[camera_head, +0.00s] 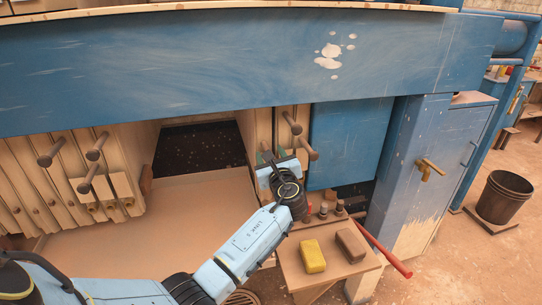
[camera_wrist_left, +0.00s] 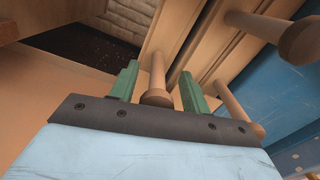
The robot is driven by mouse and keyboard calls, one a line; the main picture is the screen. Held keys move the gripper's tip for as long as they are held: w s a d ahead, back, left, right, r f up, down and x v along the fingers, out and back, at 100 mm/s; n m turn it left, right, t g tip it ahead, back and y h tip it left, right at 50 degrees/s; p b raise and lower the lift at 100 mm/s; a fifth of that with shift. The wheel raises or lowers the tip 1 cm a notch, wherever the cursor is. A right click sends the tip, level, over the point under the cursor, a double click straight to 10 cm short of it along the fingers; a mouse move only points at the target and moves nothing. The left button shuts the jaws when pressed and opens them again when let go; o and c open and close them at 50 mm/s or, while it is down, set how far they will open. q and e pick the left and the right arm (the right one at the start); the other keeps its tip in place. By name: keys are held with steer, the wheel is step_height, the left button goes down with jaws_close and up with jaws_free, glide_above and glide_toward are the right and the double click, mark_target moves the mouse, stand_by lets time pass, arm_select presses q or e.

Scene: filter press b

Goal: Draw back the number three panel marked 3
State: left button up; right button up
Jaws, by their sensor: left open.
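Cream panels with round wooden peg handles hang in two stacks, a left one (camera_head: 45,180) and a right one (camera_head: 262,125). No number 3 is legible, so I cannot tell which panel bears it. My left gripper (camera_head: 270,157) is at the right stack, just left of its pegs. In the left wrist view its two green fingers are open (camera_wrist_left: 158,82), with a wooden peg (camera_wrist_left: 157,75) standing between them. Gaps show on both sides of the peg. Another panel's peg (camera_wrist_left: 260,28) and a lower peg (camera_wrist_left: 238,108) are to the right, outside the fingers. My right gripper is out of view.
A blue beam (camera_head: 240,70) crosses above the stacks. A dark opening (camera_head: 200,147) lies between them, above a tan ledge (camera_head: 150,235). A small table (camera_head: 325,280) with a yellow block (camera_head: 312,256) and a brown block (camera_head: 350,245) stands at lower right, beside a red bar (camera_head: 385,250).

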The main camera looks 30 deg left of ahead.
arm_select(q)
steer(key=v, duration=1.3)
steer(key=shift+s+d, duration=0.1)
